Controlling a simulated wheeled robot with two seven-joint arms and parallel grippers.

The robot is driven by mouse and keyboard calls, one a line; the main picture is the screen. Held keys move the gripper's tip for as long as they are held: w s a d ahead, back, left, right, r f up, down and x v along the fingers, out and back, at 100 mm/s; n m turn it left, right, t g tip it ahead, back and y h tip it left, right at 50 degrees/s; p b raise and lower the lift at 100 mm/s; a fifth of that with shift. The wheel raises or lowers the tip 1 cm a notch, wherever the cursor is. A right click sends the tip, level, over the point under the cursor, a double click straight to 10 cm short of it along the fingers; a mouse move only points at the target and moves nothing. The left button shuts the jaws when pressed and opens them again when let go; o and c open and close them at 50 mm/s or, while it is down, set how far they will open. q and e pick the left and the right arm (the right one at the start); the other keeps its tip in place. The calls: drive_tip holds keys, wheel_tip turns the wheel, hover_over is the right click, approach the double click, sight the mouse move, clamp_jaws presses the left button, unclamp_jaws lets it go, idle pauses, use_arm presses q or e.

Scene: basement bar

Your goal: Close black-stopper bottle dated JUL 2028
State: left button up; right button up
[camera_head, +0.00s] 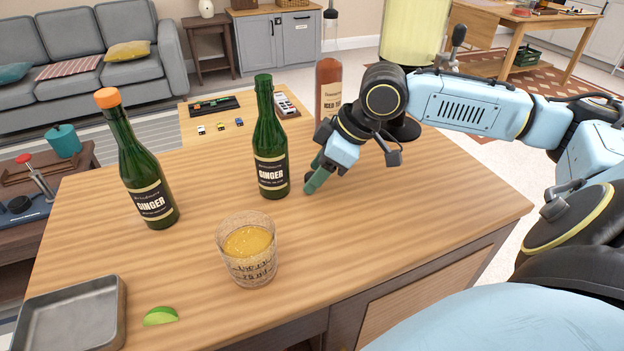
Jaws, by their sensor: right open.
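A rosy-amber bottle (329,85) with a cream label stands at the back of the wooden counter. A black stopper (330,13) shows at the top of its neck; I cannot tell how it sits there. My right forearm and wrist hide its lower part. No date is readable in this view. My right gripper (312,184) points down and left close to the countertop, in front of the amber bottle and just right of an uncapped-looking green ginger bottle (270,140). It is open and I see nothing held in it. My left gripper is not in view.
A green ginger bottle with an orange cap (140,165) stands at left. A glass of orange drink (247,252), a lime wedge (160,316) and a metal tray (70,312) are nearer. A yellowish cylinder (413,32) stands behind my arm. The counter's front right is clear.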

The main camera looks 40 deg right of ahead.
drive_tip(key=c, duration=1)
drive_tip(key=shift+r, duration=0.45)
wheel_tip(320, 180, up, 8)
drive_tip(key=p, duration=0.4)
drive_tip(key=shift+f, duration=0.2)
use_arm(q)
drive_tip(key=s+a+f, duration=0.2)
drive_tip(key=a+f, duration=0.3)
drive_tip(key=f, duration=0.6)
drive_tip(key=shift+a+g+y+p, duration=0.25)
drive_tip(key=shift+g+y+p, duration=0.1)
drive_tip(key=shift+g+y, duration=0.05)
use_arm(e)
drive_tip(key=shift+r, duration=0.8)
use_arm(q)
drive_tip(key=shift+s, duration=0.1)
